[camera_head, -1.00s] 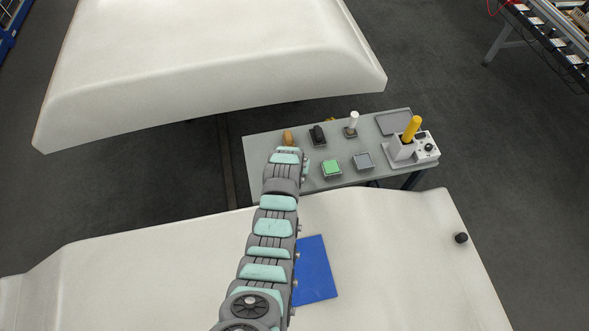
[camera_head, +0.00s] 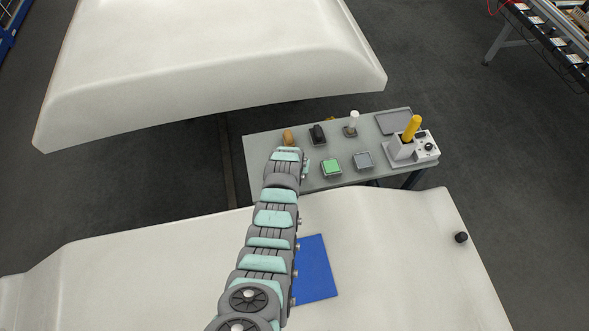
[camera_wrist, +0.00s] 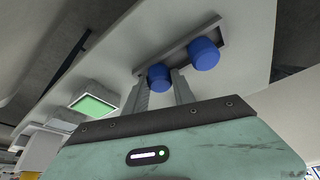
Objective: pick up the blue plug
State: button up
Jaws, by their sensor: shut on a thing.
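In the wrist view, a blue plug (camera_wrist: 158,79) sits between the two fingers of my gripper (camera_wrist: 160,82), which is shut on it. A second blue plug (camera_wrist: 204,53) stands to its right, apart from the fingers. Both are at a narrow rectangular tray (camera_wrist: 180,46) on the grey table; I cannot tell whether the held plug is clear of it. In the head view my arm covers this spot, so the blue plugs and my fingers are hidden there.
The grey table (camera_head: 350,183) also carries a green block in a holder (camera_head: 331,167), a grey square holder (camera_head: 363,161), a black item (camera_head: 318,135), a white peg (camera_head: 353,121) and a yellow-handled tool in a stand (camera_head: 411,131). White panels lie in front and behind.

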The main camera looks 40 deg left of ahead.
grip_shut()
jog(key=shift+r, duration=0.15)
